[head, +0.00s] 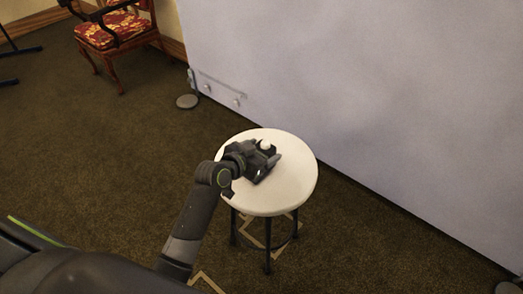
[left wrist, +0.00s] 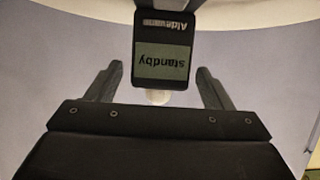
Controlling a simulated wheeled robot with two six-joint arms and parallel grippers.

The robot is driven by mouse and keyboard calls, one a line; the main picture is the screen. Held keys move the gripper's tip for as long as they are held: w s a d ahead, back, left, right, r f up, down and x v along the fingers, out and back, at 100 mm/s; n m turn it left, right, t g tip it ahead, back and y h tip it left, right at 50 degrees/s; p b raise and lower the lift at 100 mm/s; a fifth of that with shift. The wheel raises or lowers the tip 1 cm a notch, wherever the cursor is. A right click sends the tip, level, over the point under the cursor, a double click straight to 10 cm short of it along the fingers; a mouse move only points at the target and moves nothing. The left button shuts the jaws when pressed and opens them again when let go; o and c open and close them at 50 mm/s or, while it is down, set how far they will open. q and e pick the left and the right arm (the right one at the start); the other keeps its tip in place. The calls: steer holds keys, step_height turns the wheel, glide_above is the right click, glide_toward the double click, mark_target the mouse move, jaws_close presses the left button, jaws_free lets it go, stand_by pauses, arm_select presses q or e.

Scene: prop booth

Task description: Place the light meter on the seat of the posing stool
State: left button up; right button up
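The light meter is a small dark device with a white dome (head: 266,145) at the seat of the posing stool (head: 293,185). In the left wrist view the light meter (left wrist: 163,58) appears upside down, its greenish screen reading "standby", its dome pointing down the picture. It looks upright on the pale seat, which shows at the top of that view (left wrist: 240,11); the exact contact is hard to see. My left gripper (head: 265,166) is over the seat at the meter. Its fingers (left wrist: 160,84) are spread, with gaps on both sides of the meter. My right gripper is out of view.
A large pale lavender panel (head: 370,90) stands close behind the stool. A wooden armchair with a red patterned seat (head: 112,30) is at the upper left. A grey disc (head: 187,101) lies on the carpet (head: 120,150) by the panel. Carpet left of the stool is mostly clear.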

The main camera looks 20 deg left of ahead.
arm_select(q)
steer(key=shift+r, duration=0.1)
steer(key=shift+r, duration=0.1)
steer(key=p+v, duration=0.1)
steer(key=v, duration=1.1)
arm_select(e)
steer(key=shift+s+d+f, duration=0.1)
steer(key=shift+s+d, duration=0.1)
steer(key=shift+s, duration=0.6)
